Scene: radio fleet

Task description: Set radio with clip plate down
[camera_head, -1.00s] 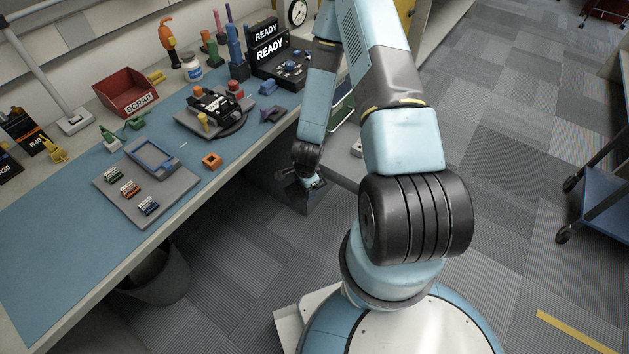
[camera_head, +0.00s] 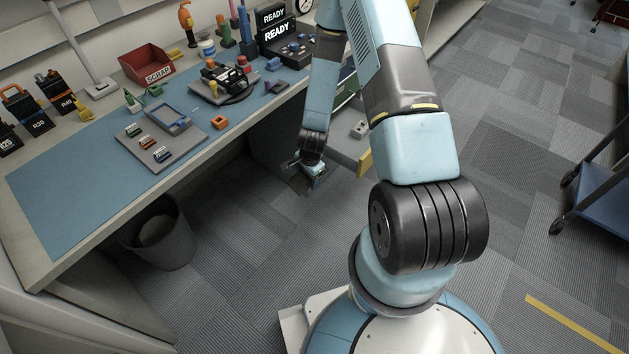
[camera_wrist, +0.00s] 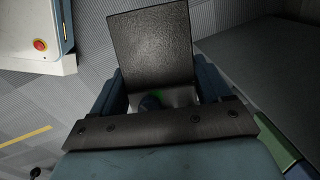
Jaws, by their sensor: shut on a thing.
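My gripper (camera_head: 313,176) hangs low in front of the bench, below the tabletop level and over the grey carpet. In the wrist view, my gripper (camera_wrist: 160,95) is shut on a dark, textured, flat-sided thing (camera_wrist: 150,42), which I take to be the radio with clip plate. A small dark knob and a green glint show at its near end, between the blue fingers. Its lower part is hidden by the gripper body. In the head view the held thing is too small and dark to make out clearly.
The blue bench mat (camera_head: 85,190) has free room at its near left. A grey tray (camera_head: 185,153), a red SCRAP bin (camera_head: 150,62), a black fixture (camera_head: 225,82) and a READY unit (camera_head: 277,33) stand on the bench. A waste bin (camera_head: 160,240) stands below. A blue cart (camera_head: 605,205) is right.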

